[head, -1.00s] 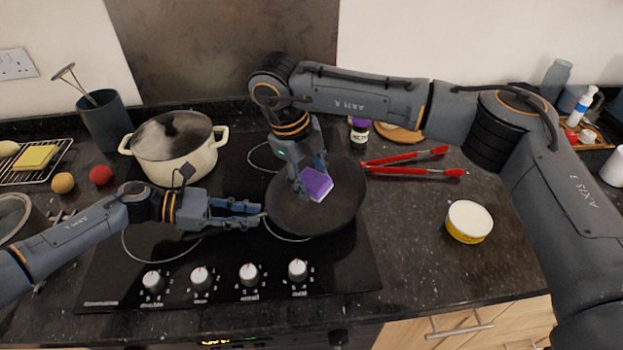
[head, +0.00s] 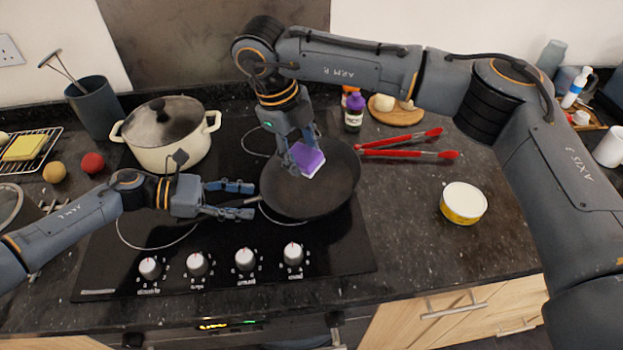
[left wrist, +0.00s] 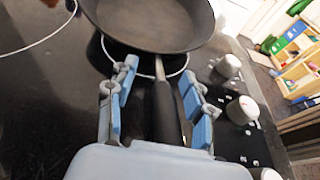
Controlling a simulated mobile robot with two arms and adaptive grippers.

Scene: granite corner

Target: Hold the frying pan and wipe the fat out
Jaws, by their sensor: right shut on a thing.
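The dark frying pan (head: 325,190) sits on the right part of the black hob, its handle pointing left. My right gripper (head: 303,152) is shut on a purple and white sponge (head: 312,165), held over the pan's inner surface; whether it touches is unclear. My left gripper (head: 243,200) is open at the pan's left side. In the left wrist view, the black pan handle (left wrist: 164,110) lies between the open fingers, with gaps on both sides. The pan (left wrist: 150,25) is beyond them. I cannot make out any fat.
A cream pot (head: 170,148) with a lid stands behind my left arm. Red tongs (head: 405,153) and a yellow tub (head: 463,203) lie to the pan's right. A dark bottle (head: 354,113) and a round board (head: 396,112) stand behind. Counter around the tub is clear.

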